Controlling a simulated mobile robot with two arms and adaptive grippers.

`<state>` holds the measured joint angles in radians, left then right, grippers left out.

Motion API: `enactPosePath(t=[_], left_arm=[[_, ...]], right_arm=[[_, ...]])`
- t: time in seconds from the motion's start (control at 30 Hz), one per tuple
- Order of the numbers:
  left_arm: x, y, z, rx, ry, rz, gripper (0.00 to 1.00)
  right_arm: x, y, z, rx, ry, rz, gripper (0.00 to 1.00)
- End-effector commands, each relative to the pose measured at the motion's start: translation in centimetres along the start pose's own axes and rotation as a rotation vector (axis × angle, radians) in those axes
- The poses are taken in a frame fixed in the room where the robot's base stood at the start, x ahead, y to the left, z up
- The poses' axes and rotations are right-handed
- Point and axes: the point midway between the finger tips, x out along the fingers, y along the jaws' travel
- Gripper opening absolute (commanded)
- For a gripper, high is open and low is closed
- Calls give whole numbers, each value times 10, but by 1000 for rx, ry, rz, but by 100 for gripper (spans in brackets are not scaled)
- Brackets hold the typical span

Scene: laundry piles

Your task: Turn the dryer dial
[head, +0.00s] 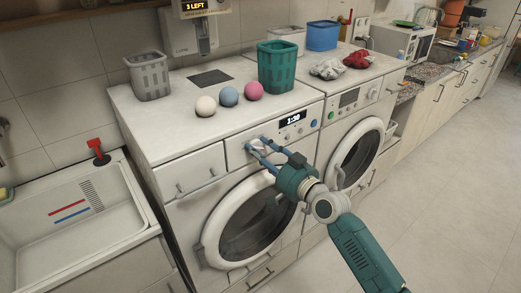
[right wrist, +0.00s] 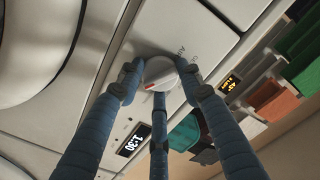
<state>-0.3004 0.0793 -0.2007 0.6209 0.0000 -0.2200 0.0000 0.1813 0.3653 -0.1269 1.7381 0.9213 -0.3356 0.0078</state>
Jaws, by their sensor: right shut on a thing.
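The dial (right wrist: 160,72) is a pale round knob with a red mark, on the control panel of the left front-loading machine (head: 160,130). My right gripper (head: 258,147) reaches this panel from the front right. In the right wrist view its blue fingers (right wrist: 163,85) are closed around the dial, one on each side and a third below. The lit display (head: 293,118) beside the dial reads 1:30, and it also shows in the right wrist view (right wrist: 134,139). In the head view the fingers partly hide the dial. My left gripper is not in view.
On the machine's top stand a grey basket (head: 150,76), a teal basket (head: 278,66) and white, blue and pink balls (head: 228,97). A second machine (head: 350,130) stands to the right, a sink (head: 115,195) to the left. The floor (head: 440,200) at right is clear.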

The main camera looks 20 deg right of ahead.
Motion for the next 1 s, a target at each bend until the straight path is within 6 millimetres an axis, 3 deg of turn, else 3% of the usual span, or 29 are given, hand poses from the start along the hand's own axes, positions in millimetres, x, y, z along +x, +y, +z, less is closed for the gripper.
enactPosePath(t=[0.03, 0.57, 0.6, 0.67, 1.0], left_arm=[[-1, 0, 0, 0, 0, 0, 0], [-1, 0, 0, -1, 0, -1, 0], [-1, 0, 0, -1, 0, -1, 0], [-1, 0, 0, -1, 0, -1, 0], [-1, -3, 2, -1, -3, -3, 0]], right_arm=[[0, -2, -9, 9, 17, -3, 10], [1, -2, -10, 33, 21, -4, 10], [1, -2, -11, 33, 21, -4, 44], [1, -2, -10, 32, 20, -4, 55], [-4, 0, -4, 31, 8, -1, 55]])
